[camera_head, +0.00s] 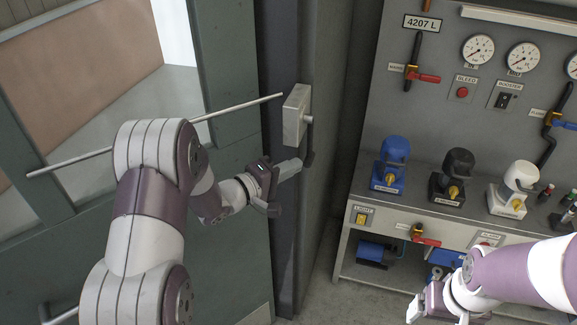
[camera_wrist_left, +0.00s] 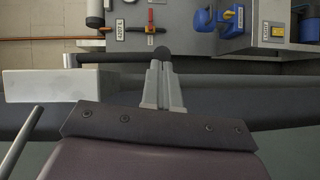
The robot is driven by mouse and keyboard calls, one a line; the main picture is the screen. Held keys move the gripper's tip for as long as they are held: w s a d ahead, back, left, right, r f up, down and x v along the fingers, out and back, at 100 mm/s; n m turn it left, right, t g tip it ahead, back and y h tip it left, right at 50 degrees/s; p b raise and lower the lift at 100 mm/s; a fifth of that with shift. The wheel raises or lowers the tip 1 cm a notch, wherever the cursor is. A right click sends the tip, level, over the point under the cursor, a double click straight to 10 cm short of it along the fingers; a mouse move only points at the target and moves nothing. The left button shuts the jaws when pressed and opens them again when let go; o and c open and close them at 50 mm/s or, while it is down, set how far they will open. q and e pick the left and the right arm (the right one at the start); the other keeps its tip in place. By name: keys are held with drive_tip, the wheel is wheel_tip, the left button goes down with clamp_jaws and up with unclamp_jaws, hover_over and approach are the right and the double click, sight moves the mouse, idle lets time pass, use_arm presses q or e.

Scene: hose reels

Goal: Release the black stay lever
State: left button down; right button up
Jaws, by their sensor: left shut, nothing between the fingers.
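The black stay lever (camera_head: 309,146) hangs down from a pale box (camera_head: 295,118) on the dark post beside the green door. In the left wrist view the lever (camera_wrist_left: 122,57) runs sideways from a light stub to a rounded black end just beyond my fingertips. My left gripper (camera_head: 298,165) is shut and empty, its fingertips close to the lever's lower end; whether they touch it I cannot tell. The gripper also shows in the left wrist view (camera_wrist_left: 161,70). My right gripper (camera_head: 438,302) is partly seen at the bottom right, away from the lever; its fingers are not clear.
The green door (camera_head: 232,150) has a long metal bar (camera_head: 240,106) across it, passing behind my left arm. To the right stands a grey panel (camera_head: 400,120) with gauges and valves, above a bench with blue, black and white devices. Floor shows between post and bench.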

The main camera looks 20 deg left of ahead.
use_arm(q)
drive_tip(key=shift+d+f, duration=0.1)
drive_tip(key=shift+d, duration=0.1)
drive_tip(key=shift+d+f+n+t+h, duration=0.2)
drive_tip(key=shift+d+n+t+h, duration=0.25)
drive_tip(key=shift+d+n, duration=0.6)
drive_tip(key=d+r+n+t+b, duration=0.3)
drive_tip(key=d+r+n+t, duration=0.1)
drive_tip(key=d+n, duration=0.3)
drive_tip(key=shift+s+d+r+t, duration=0.25)
drive_tip(key=shift+d+r+t, duration=0.15)
drive_tip(key=shift+d, duration=0.9)
drive_tip(key=shift+r+n, duration=0.1)
drive_tip(key=shift+n, duration=0.15)
